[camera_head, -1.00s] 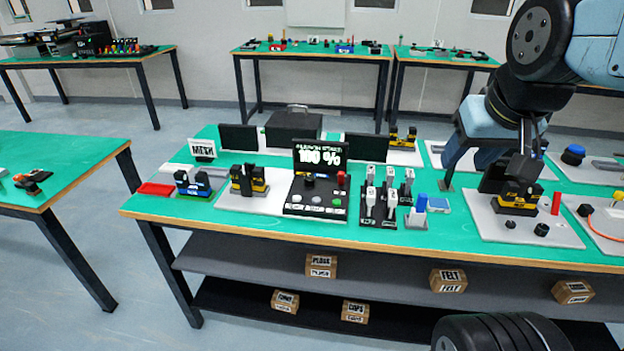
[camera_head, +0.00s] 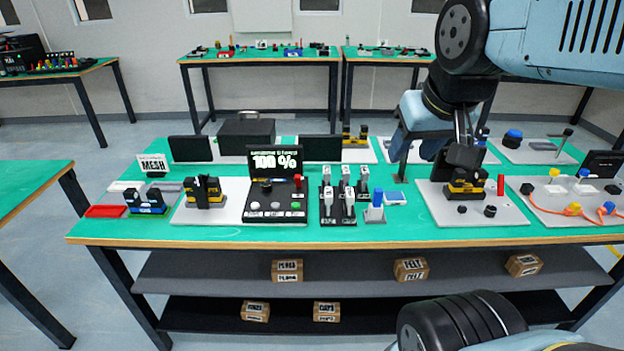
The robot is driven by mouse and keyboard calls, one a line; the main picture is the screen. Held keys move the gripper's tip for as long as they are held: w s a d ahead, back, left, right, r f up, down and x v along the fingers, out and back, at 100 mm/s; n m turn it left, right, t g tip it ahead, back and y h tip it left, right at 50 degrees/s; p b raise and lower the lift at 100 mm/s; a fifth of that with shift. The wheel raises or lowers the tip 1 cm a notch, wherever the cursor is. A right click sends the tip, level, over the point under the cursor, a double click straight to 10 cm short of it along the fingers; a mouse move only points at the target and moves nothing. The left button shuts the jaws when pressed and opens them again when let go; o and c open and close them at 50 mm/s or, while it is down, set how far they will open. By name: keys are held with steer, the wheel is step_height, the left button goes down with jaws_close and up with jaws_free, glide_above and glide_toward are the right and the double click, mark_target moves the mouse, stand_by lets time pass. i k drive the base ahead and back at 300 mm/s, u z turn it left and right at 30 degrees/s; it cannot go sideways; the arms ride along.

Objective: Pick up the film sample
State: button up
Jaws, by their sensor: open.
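I cannot pick out the film sample with certainty. A small flat blue-grey piece (camera_head: 397,199) lies on the green bench (camera_head: 300,234), right of a grey stand with a blue block (camera_head: 376,207). A white flat piece (camera_head: 126,185) lies at the bench's left end, behind a red tray (camera_head: 106,211). My gripper (camera_head: 430,160) is open and hangs from the arm over the right half of the bench. It is left of and behind a black and yellow device (camera_head: 466,184), partly overlapping it in the picture. I see nothing between the fingers.
A black panel with a "100 %" display (camera_head: 274,160) stands mid-bench beside a rack of white-handled tools (camera_head: 346,192). Labelled boxes (camera_head: 287,271) sit on the shelf below. Bare green bench shows along the front edge.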

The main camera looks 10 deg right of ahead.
mark_target(345, 172)
steer(key=z, duration=1.2)
steer(key=k, duration=0.85)
steer(key=u, duration=0.9)
steer(key=i, duration=1)
